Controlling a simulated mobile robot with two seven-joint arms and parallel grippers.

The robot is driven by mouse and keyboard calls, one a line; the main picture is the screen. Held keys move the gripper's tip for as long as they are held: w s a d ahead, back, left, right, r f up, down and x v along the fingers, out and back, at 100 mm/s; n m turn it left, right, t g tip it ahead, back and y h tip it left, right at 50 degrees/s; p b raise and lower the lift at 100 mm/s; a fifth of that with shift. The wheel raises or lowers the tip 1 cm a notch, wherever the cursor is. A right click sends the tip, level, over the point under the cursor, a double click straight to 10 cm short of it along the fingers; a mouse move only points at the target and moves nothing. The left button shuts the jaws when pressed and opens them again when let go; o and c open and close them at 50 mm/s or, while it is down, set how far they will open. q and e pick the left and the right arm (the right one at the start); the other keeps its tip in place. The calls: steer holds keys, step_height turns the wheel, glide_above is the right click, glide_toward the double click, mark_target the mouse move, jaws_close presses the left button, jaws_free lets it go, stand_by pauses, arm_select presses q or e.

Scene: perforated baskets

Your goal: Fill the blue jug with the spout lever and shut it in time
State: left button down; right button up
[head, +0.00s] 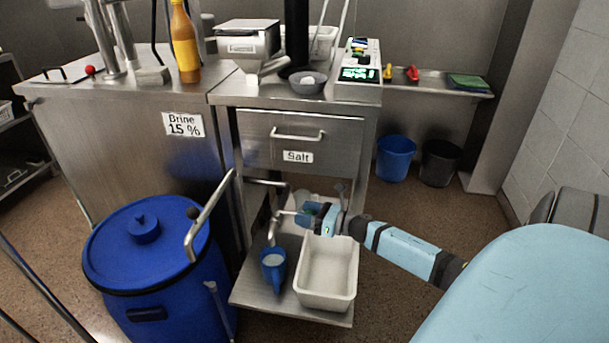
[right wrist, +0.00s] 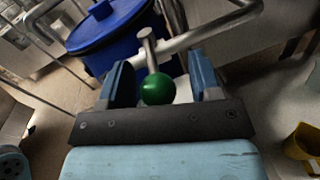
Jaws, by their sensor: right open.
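The blue jug (head: 273,268) stands on the low steel shelf, under the end of a thin bent spout pipe (head: 273,230). Its inside looks paler, but I cannot tell the fill level. My right gripper (head: 312,213) reaches in from the right, beside the spout pipe and above the white tub. In the right wrist view, my right gripper (right wrist: 163,85) is open, with the green ball knob (right wrist: 158,89) of the spout lever between its fingers. The knob's metal stem (right wrist: 149,50) leads up to the pipe. The left gripper is not in view.
A white tub (head: 327,275) stands right of the jug on the shelf (head: 262,298). A big blue lidded barrel (head: 150,255) is at the left. The salt drawer (head: 300,142) and counter are above. Two buckets, blue (head: 396,158) and black (head: 440,162), stand behind right.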

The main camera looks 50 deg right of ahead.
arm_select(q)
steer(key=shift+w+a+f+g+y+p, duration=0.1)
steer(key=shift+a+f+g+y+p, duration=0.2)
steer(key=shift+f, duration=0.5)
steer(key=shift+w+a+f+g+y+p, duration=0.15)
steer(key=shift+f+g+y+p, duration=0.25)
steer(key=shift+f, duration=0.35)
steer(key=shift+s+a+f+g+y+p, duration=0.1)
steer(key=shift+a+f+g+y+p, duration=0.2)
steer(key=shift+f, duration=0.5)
arm_select(e)
steer(key=v, duration=1.3)
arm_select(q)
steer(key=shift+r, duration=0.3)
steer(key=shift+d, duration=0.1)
arm_select(e)
steer(key=shift+s, duration=0.2)
